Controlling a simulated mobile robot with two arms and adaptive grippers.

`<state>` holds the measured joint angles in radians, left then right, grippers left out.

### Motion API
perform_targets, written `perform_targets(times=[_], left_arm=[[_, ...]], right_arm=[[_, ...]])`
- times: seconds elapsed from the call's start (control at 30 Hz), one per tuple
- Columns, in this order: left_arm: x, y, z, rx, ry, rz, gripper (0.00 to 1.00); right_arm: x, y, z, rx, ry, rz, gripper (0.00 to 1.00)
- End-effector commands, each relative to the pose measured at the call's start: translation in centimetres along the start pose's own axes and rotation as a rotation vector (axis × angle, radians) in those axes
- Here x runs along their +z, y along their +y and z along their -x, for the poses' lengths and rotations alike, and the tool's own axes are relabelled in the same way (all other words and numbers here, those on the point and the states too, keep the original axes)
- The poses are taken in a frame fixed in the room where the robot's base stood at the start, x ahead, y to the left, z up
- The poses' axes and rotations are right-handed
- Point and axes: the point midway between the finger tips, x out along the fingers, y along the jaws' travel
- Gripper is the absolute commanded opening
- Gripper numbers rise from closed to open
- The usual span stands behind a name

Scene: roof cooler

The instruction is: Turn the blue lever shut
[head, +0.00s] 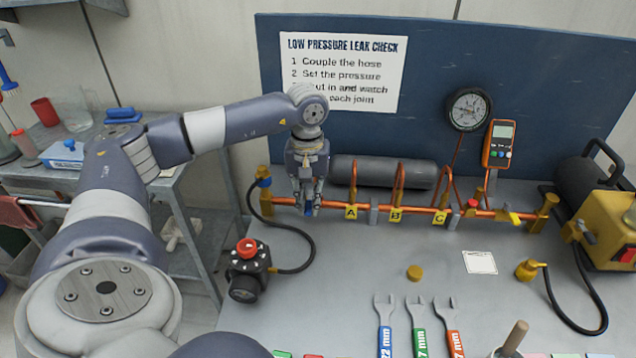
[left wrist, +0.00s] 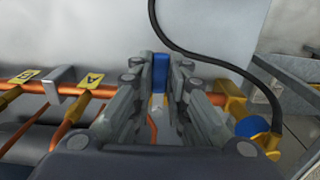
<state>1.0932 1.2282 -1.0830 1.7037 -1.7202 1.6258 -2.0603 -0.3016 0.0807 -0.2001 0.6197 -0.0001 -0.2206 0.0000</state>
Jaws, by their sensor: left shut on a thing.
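The blue lever (left wrist: 160,72) shows between the fingers of my left gripper (left wrist: 161,80) in the left wrist view. In the head view, my left gripper (head: 308,207) points down at the left part of the copper pipe (head: 330,206), and only a bit of the blue lever (head: 309,209) shows at its fingertips. The gripper is shut on the lever. The fingers hide most of the lever and its valve body, so I cannot tell how far it is turned. My right gripper is not in view.
A black hose (head: 308,240) runs from the pipe's left end to a regulator with a red knob (head: 247,262). Yellow tags A, B and C (head: 441,216) mark joints to the right. Several wrenches (head: 417,312) lie at the front. The bench middle is mostly clear.

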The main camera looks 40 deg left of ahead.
Motion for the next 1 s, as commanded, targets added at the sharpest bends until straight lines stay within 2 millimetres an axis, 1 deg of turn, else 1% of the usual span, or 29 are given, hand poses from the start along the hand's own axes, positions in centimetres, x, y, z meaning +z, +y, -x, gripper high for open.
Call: perform_targets(times=[0.47,0.5,0.53,0.57,0.87,1.0], left_arm=[[-0.17,-0.24,0.23,0.003,0.005,-0.007,0.0],[-0.18,-0.24,0.23,0.003,0.005,-0.007,0.24],[-0.17,-0.23,0.23,0.003,0.005,-0.007,0.31],[-0.16,-0.23,0.22,0.002,0.005,-0.007,0.35],[-0.05,-0.19,0.11,0.001,0.002,-0.008,0.35],[-0.09,-0.14,0.93,0.003,0.003,-0.008,0.35]], right_arm=[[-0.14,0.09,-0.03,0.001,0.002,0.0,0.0],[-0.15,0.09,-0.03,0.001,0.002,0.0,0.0],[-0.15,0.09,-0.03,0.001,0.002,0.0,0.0],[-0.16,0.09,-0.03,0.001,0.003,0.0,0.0],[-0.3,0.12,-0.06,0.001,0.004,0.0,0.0],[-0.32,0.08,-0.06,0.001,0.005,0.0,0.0]])
